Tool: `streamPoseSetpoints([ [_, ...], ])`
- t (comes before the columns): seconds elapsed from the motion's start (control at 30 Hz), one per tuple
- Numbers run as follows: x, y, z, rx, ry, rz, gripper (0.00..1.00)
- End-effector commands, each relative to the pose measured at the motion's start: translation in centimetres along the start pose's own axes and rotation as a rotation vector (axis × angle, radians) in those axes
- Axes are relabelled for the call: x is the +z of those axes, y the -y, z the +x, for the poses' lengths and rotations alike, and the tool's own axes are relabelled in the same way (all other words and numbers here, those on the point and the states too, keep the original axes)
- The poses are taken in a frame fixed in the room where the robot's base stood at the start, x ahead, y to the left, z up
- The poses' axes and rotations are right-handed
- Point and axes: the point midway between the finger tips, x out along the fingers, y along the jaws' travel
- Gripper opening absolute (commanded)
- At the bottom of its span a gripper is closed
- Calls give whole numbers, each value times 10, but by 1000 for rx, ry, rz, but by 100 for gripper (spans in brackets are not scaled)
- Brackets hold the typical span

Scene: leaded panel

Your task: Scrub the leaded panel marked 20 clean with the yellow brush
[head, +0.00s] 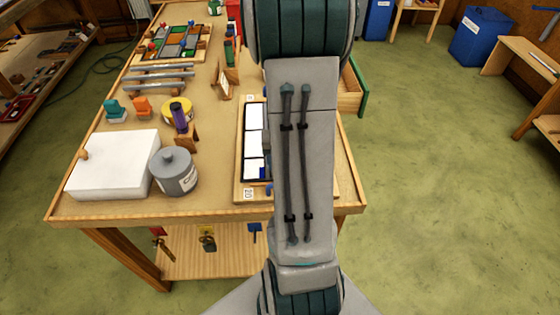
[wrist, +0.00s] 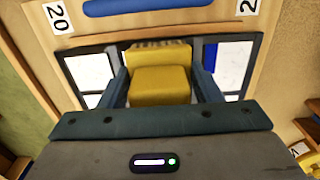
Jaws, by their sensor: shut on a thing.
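The leaded panel marked 20 (head: 254,144) lies in a wooden tray at the right side of the bench, with white and blue panes between dark lead lines. My arm covers its right part in the head view. In the wrist view the panel (wrist: 86,72) shows on both sides of my gripper. My gripper (wrist: 160,92) is shut on the yellow brush (wrist: 160,82), held over the panel. I cannot tell whether the bristles touch the glass. The tag 20 (wrist: 57,17) is on the wooden tray edge, by a blue bar (wrist: 145,5).
A grey lidded pot (head: 175,173) and a white block (head: 112,165) stand at the bench's front left. A purple-handled tool (head: 180,118), a yellow round thing (head: 170,105) and a small wooden stand (head: 223,86) are left of the panel. An open drawer (head: 352,92) juts out right.

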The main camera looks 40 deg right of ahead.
Motion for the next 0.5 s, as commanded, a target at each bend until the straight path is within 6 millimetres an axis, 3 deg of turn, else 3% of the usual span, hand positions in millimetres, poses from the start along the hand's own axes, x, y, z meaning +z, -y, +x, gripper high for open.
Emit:
streamPoseSetpoints([
  [0.2, 0, -18, 1, 0, 1, 4, 40],
  [0.5, 0, -19, 0, 0, 0, 0, 40],
])
